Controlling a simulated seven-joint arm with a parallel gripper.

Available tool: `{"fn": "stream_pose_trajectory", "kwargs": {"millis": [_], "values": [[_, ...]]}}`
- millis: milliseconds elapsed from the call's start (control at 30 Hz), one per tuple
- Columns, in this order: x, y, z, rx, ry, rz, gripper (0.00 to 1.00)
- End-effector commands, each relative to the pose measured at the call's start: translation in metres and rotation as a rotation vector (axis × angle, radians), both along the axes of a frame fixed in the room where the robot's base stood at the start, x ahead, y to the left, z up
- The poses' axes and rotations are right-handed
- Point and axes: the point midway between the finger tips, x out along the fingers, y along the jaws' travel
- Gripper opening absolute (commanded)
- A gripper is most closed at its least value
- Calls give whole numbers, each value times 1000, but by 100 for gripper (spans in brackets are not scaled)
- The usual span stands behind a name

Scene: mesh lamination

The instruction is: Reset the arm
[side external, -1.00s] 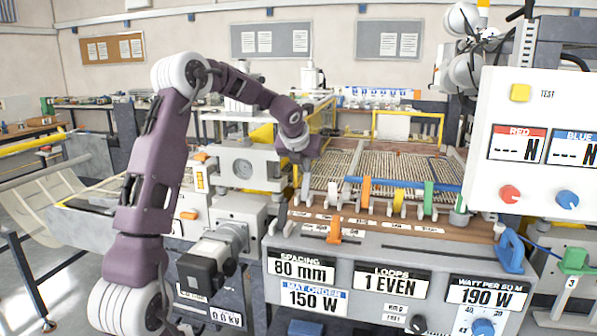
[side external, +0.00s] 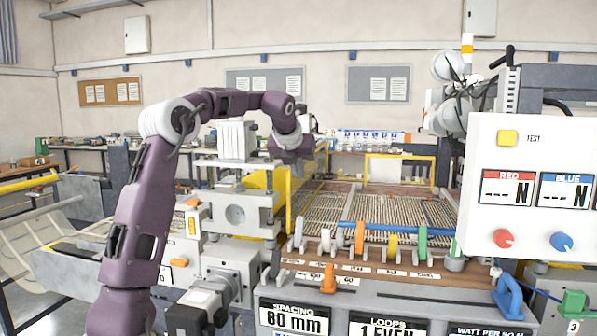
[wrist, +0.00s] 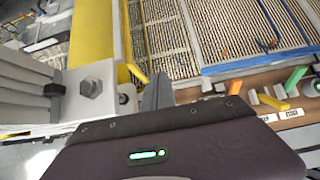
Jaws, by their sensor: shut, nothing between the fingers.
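My gripper (side external: 290,160) hangs at the end of my purple arm, above and to the left of the mesh bed. Its fingers (wrist: 157,92) show in the wrist view as a narrow grey shape, shut with nothing between them. The mesh bed (side external: 345,215), strung with close rows of wire, lies below and to the right. In the wrist view the mesh (wrist: 235,35) fills the upper right, apart from the fingers.
A grey clamp block (side external: 237,213) stands left of the bed, with a yellow guard (wrist: 95,40) beside it. Coloured guides (side external: 392,245) line the bed's front, with an orange peg (side external: 328,280) before them. A white test panel (side external: 535,190) stands at right.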

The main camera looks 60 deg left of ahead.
Motion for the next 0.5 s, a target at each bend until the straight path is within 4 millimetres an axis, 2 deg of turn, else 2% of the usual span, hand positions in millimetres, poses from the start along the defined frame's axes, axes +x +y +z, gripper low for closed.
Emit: {"fn": "stream_pose_trajectory", "kwargs": {"millis": [267, 333, 367, 433, 467, 500], "values": [[0, -1, 0, 0, 0, 1, 0], [-1, -12, 2, -19, -16, 18, 0], [-2, -24, 4, -41, -33, 37, 0], [-10, -70, 8, -136, -99, 129, 0], [-17, -96, 10, -195, -140, 190, 0], [-33, -133, 10, -289, -199, 290, 0]]}}
